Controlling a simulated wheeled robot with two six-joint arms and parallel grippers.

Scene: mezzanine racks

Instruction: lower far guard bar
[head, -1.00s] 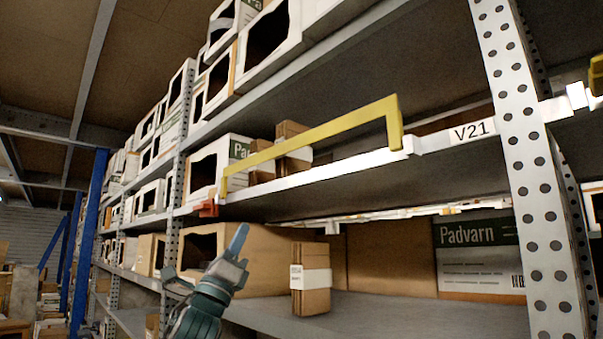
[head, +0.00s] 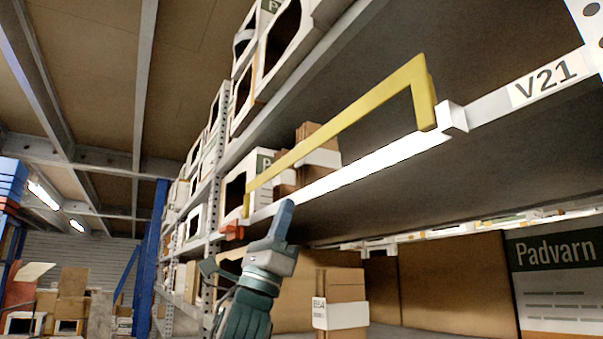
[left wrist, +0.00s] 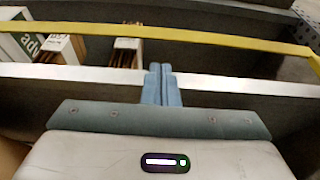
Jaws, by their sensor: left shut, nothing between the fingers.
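The yellow guard bar (head: 345,118) stands raised above the front edge of the shelf marked V21. Its near end comes down to a white bracket on the shelf beam, and its far end comes down by a red-orange block (head: 232,232). My left gripper (head: 285,212) is shut and empty, pointing up just in front of and below the beam. In the left wrist view the bar (left wrist: 190,38) crosses beyond the shut blue fingertips (left wrist: 161,72), which overlap the pale shelf beam (left wrist: 230,84). I see no contact with the bar. My right gripper is not in view.
Cartons (head: 316,150) stand on the shelf behind the bar. Below are a strapped carton stack (head: 341,300) and a Padvarn box (head: 553,275). A blue upright (head: 152,260) stands at the left, with an open aisle beside it.

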